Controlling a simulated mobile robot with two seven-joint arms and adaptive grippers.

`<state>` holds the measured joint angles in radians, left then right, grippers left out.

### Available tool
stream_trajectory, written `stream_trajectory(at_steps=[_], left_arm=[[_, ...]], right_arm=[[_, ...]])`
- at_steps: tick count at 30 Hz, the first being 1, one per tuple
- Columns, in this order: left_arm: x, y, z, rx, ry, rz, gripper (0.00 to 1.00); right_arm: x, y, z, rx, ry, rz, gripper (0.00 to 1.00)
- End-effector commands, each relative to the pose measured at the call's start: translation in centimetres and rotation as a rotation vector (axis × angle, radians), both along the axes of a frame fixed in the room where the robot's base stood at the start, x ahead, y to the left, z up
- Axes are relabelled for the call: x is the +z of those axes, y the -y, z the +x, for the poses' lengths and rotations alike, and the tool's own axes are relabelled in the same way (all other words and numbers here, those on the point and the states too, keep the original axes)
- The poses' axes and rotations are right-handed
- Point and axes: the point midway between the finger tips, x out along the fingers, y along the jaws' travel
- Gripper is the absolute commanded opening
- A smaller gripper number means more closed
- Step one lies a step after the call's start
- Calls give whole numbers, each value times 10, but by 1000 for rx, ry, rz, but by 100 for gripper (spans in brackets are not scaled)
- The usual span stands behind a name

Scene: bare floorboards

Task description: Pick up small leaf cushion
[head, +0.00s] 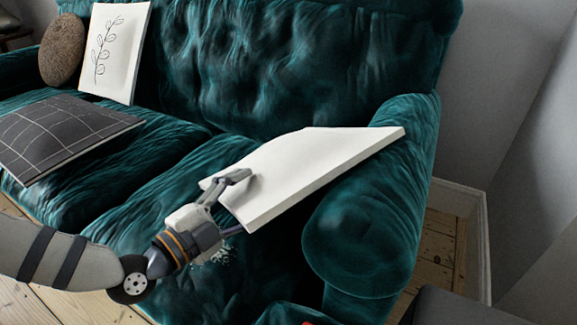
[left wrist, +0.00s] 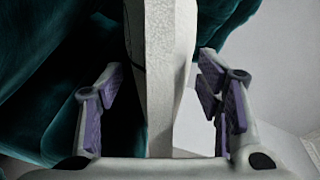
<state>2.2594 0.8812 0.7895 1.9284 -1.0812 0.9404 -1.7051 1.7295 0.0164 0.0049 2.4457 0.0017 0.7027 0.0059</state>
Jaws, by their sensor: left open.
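A white cushion (head: 315,165) lies tilted against the sofa's right armrest, its visible face plain. A second white cushion with a black leaf drawing (head: 115,50) leans on the backrest at the far left. I cannot tell from the plain face whether the near cushion bears a leaf. My left gripper (head: 238,206) is at the near cushion's lower left edge, one finger above it and one below. In the left wrist view the near cushion (left wrist: 170,75) stands between the open fingers (left wrist: 162,105), with gaps on both sides. My right gripper is not in view.
The teal velvet sofa (head: 290,70) fills the middle. A dark cushion with a light grid (head: 65,135) lies on the left seat, and a brown round cushion (head: 62,48) stands behind it. The rolled armrest (head: 360,235) is close right of the gripper. Wooden floor (head: 440,250) shows beyond it.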

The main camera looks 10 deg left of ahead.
Motion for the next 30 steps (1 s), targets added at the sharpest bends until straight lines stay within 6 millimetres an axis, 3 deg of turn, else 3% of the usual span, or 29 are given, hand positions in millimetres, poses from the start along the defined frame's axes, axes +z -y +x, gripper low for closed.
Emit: stream_trajectory(at_steps=[7,15,25,30], left_arm=[[1,2,4,0,1,0,60],[1,2,4,0,1,0,1],[8,2,4,0,7,-2,0],[40,3,4,0,13,-3,0]], right_arm=[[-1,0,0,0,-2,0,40],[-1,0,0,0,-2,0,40],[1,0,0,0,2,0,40],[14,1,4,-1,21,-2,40]])
